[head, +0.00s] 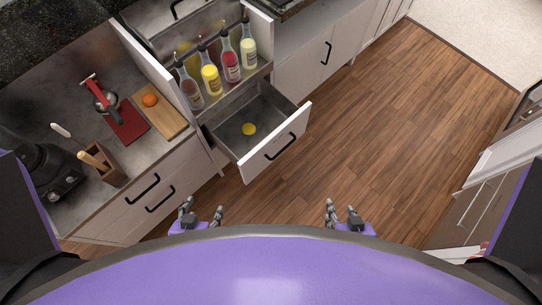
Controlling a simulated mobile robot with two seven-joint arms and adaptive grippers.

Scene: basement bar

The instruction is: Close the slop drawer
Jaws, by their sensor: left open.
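The slop drawer (274,155) is pulled out from the cabinet below the bottle rack. It has a white front with a black handle (280,146). A round yellow thing (249,129) lies on its grey floor. My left gripper (201,211) is open and empty over the floor, below and left of the drawer in the picture. My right gripper (343,211) is below and right of the drawer. Its fingers point away from me and its jaw gap is hard to make out. Both grippers are apart from the drawer.
Several bottles with pour spouts (230,60) stand in the rack above the drawer. The wooden floor (400,120) is clear at right.

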